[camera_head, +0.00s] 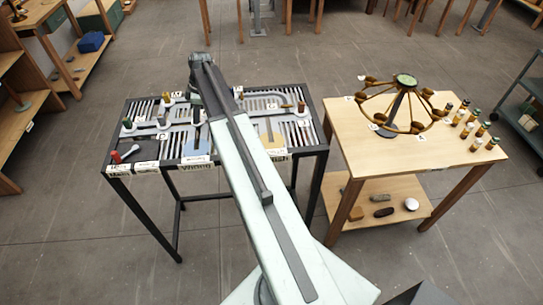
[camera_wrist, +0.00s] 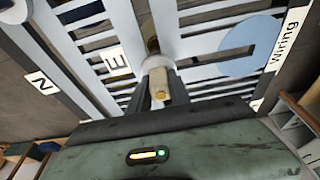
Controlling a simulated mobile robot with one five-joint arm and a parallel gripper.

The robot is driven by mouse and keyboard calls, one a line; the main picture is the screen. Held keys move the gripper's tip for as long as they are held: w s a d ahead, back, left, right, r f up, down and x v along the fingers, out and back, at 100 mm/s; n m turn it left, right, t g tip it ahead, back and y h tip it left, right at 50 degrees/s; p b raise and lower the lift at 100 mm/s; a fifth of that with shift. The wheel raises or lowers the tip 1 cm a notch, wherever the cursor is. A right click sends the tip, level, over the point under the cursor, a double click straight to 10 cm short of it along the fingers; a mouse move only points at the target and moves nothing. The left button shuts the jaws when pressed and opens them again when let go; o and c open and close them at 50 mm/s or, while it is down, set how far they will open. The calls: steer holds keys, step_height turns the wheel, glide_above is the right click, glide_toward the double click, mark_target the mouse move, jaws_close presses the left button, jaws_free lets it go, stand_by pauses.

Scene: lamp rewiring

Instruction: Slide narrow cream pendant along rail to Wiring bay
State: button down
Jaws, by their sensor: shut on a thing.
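In the wrist view, my gripper (camera_wrist: 160,94) has its two dark fingers shut on a narrow cream pendant (camera_wrist: 159,82), whose small tan end faces the camera. Behind it is a pale round part on the grey slotted rail panel (camera_wrist: 90,42). The blue Wiring bay pad (camera_wrist: 245,48) lies to the right, apart from the held pendant, beside the white "Wiring" label (camera_wrist: 286,38). In the head view, the Wiring bay pad (camera_head: 196,145) is at the front of the rail table. My arm hides part of the table, and the fingers are not clear there.
Other small pendants, including a red-topped one (camera_head: 117,157), stand on the rail table (camera_head: 320,130). A wooden table (camera_head: 450,160) to the right holds a ring-shaped lamp (camera_head: 405,80) and several small bottles.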

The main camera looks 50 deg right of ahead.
steer(key=s+a, duration=0.6)
steer(key=s, duration=0.1)
steer(key=s+a, duration=0.3)
steer(key=s, duration=0.1)
steer(key=shift+f, duration=0.1)
steer(key=c, duration=1.1)
jaws_free()
steer(key=p+v, duration=0.7)
steer(key=v, duration=0.1)
steer(key=shift+p, duration=0.4)
